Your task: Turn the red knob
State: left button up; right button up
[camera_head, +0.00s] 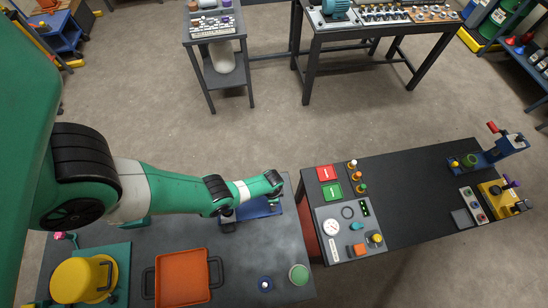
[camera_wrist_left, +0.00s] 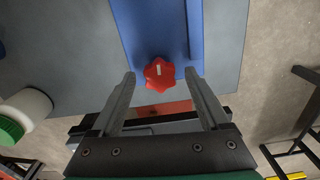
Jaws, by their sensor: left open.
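The red knob (camera_wrist_left: 159,75) has a lobed rim and a white mark on its top. It sits at the end of a blue base (camera_wrist_left: 150,30) in the left wrist view. My left gripper (camera_wrist_left: 160,76) is open, with one finger on each side of the knob and a gap visible on both sides. In the head view my left gripper (camera_head: 273,193) is above the blue base (camera_head: 258,209), and the knob is hidden there. Whether the fingertips reach down to the knob's height is hard to tell. My right gripper is not in view.
An orange tray (camera_head: 182,278) and a yellow pot (camera_head: 75,282) are at the left. A control panel (camera_head: 345,235) lies on the dark bench to the right.

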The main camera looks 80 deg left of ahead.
pick_arm(q)
grip_shut()
jog(key=shift+f+n, duration=0.1)
jog(key=shift+n, duration=0.5)
grip_release()
